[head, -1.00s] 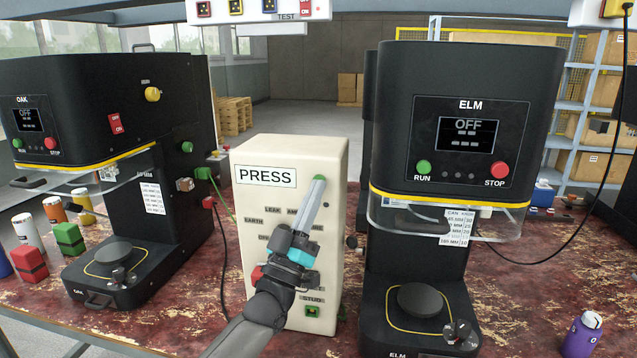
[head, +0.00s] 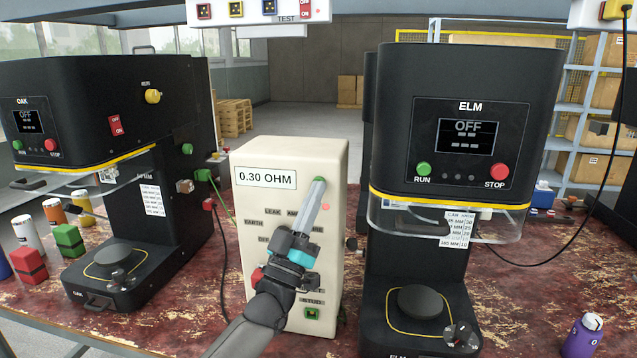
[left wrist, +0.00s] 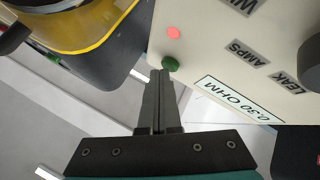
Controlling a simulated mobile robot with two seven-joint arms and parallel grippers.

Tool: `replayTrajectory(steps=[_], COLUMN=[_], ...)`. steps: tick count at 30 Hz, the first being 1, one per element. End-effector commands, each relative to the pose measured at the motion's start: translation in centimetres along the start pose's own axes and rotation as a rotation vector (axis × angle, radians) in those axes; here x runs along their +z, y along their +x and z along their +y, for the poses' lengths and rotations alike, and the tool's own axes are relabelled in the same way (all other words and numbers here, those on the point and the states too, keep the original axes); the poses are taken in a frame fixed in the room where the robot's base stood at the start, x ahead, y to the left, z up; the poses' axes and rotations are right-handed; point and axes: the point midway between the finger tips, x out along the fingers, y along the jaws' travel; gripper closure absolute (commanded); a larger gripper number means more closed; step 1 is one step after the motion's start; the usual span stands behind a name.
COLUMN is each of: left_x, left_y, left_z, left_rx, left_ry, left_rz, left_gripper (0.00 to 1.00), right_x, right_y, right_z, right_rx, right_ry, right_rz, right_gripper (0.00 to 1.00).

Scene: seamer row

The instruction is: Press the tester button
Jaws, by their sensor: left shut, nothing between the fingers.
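The tester (head: 270,205) is a cream box standing between the two seamers, and its display (head: 265,177) reads 0.30 OHM. Its green button (head: 319,179) is at the upper right of the front face, with a lit red lamp (head: 326,207) just below it. My left gripper (head: 316,186) is shut and empty, its fingertips at the green button. In the left wrist view the closed fingertips (left wrist: 160,76) are at the green button (left wrist: 170,64), seemingly touching it, and the red lamp (left wrist: 172,33) is lit. My right gripper is not in view.
The OAK seamer (head: 95,110) stands left and the ELM seamer (head: 465,120) right, both screens reading OFF. Several cans and red and green blocks (head: 69,240) sit at the left. A purple bottle (head: 582,335) stands at the front right. A dark cable runs down left of the tester.

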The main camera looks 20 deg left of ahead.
Motion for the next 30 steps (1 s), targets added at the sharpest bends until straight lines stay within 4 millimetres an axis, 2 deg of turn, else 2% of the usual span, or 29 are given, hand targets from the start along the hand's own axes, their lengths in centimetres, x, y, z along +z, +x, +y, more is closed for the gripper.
replayTrajectory(steps=[6, 17, 30], left_x=[-0.7, -0.7, -2.9], left_y=[-0.7, -1.0, -3.7], left_z=[0.6, 0.7, 2.8], left_rx=[-0.001, -0.001, -0.001], left_ry=[0.000, 0.000, 0.000], left_rz=[-0.001, -0.001, -0.002], left_gripper=[1.00, 1.00, 1.00], right_x=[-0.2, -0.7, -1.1], right_y=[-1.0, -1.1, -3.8], right_z=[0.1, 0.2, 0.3], right_rx=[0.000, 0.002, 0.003], right_ry=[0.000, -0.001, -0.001], right_rz=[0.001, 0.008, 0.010], right_gripper=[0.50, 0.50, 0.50])
